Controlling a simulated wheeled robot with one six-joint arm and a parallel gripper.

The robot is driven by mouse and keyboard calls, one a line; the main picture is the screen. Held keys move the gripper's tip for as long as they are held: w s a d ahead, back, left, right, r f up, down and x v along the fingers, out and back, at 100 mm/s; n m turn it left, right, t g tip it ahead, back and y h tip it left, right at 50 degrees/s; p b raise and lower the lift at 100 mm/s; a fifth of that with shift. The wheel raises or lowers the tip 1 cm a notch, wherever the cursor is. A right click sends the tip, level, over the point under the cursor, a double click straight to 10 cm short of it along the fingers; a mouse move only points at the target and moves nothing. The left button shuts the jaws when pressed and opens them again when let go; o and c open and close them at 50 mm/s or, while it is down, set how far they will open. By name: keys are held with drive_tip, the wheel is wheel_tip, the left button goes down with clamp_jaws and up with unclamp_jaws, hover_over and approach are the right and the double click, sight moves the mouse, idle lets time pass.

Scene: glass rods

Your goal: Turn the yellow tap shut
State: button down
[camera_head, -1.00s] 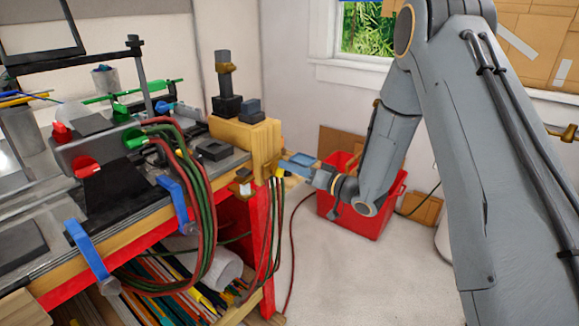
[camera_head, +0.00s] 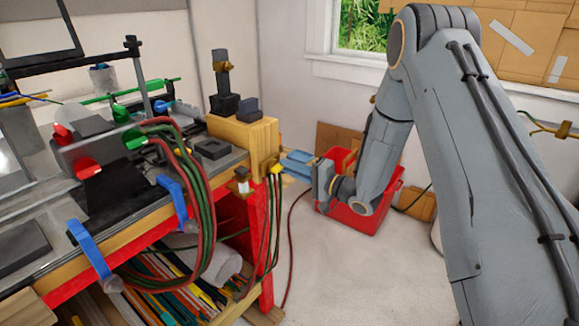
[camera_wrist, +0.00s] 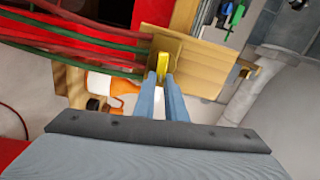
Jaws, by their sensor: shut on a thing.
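The yellow tap (camera_head: 275,169) is at the right end of the workbench, by the wooden block, where red and green hoses gather. In the wrist view the yellow tap (camera_wrist: 162,66) stands in front of a tan wooden panel, between the tips of my two blue fingers. My gripper (camera_wrist: 164,80) is shut on the tap. In the head view my gripper (camera_head: 284,165) reaches the bench end from the right. The fingertips hide part of the tap.
Red and green hoses (camera_head: 190,190) hang along the bench front, close to the tap. A red bin (camera_head: 365,215) stands on the floor behind my arm. A wooden block (camera_head: 245,138) sits on the bench corner.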

drive_tip(key=shift+f+m, duration=0.15)
drive_tip(key=shift+m, duration=0.45)
drive_tip(key=c, duration=1.8)
unclamp_jaws()
drive_tip(key=shift+d, duration=0.1)
drive_tip(key=b+v, duration=0.2)
drive_tip(key=v, duration=0.5)
drive_tip(key=shift+s+d, duration=0.3)
